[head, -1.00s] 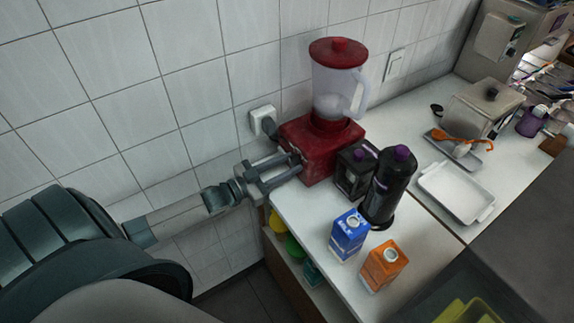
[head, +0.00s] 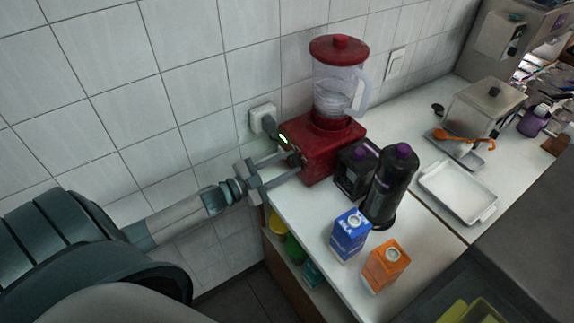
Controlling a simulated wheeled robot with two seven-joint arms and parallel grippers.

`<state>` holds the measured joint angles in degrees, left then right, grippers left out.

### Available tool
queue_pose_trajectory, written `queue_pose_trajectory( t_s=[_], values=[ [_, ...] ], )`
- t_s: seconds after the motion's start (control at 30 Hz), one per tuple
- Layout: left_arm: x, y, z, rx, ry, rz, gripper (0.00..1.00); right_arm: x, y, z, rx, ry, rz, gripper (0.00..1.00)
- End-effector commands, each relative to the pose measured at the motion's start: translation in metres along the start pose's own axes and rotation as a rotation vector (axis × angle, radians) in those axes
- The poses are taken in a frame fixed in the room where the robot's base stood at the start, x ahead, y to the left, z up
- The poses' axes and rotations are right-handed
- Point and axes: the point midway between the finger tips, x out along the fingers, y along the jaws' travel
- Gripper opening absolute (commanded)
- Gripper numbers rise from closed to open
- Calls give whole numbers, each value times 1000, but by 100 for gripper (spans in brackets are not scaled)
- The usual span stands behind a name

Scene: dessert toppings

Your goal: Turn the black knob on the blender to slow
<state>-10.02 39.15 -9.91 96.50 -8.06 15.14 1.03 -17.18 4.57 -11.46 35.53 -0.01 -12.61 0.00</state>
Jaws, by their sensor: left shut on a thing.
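The blender has a red base (head: 325,148), a clear jar (head: 335,95) and a red lid (head: 338,48). It stands upright on the white counter near the tiled wall. My left gripper (head: 296,163) reaches in from the left. Its fingers are shut on the black knob (head: 293,158) on the left face of the base, and the knob is mostly hidden between the fingertips. The jar's contents look pale and swirled. My right gripper is not in view.
Two black bottles (head: 390,185) stand close to the blender's right. A blue carton (head: 350,234) and an orange carton (head: 386,265) stand near the front edge. A white tray (head: 458,193) lies to the right. A wall socket (head: 262,118) with a plug is behind the gripper.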

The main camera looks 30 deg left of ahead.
Motion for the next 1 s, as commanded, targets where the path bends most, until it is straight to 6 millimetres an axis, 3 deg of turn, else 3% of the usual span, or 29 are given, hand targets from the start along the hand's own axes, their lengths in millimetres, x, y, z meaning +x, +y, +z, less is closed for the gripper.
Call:
queue_pose_trajectory(
  t_s=[0.53, 0.57, 0.63, 1.0],
  values=[
    [0, 0, 0, 46, 1, 1, 10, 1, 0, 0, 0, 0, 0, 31],
    [0, 0, 0, 46, 1, 1, 35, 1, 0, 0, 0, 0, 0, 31],
    [0, 0, 0, 46, 1, 1, 51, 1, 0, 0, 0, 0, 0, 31],
    [-1, 0, 0, 45, 0, 0, 51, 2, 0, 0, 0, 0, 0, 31]
  ],
)
